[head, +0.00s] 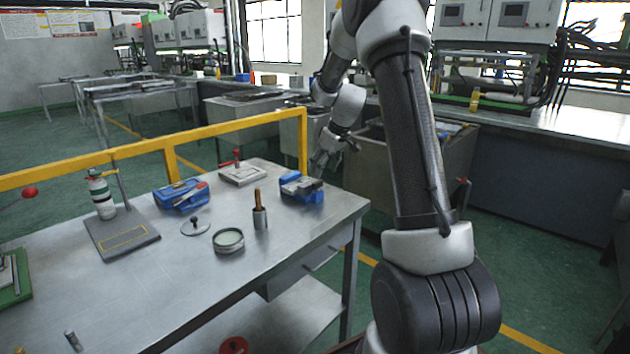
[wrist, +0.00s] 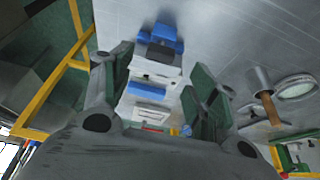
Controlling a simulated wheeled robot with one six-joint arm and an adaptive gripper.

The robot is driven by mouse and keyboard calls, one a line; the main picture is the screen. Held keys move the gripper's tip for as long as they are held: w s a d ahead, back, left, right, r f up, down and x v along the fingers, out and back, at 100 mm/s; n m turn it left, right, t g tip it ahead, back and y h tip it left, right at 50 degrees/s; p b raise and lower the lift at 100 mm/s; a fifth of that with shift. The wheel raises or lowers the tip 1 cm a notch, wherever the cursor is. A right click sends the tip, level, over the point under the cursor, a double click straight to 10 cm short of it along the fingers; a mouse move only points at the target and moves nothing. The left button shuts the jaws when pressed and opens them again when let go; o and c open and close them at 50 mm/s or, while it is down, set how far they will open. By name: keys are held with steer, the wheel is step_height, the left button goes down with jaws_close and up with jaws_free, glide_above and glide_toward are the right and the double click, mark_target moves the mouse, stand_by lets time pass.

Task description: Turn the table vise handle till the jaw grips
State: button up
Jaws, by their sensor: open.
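A blue and grey vise (head: 302,188) sits near the far right corner of the metal table (head: 285,262). In the wrist view the vise (wrist: 160,57) shows blue ends and a pale grey body between my fingers. I cannot clearly make out its handle. My gripper (head: 323,163) hangs beside the vise, just past the table's far right edge in the head view. In the wrist view my gripper (wrist: 156,78) has its two green-grey fingers spread apart, with nothing held. I cannot tell whether a finger touches the vise.
A second blue device (head: 182,195) lies left on the table. A cup with a wooden handle (head: 260,213), a round dish (head: 229,241) and a grey plate with a red-handled clamp (head: 241,174) stand nearby. A yellow rail (head: 235,127) runs behind the table.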

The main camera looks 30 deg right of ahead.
mark_target(317, 182)
steer(key=x, duration=0.6)
steer(key=shift+s, duration=0.1)
steer(key=c, duration=1)
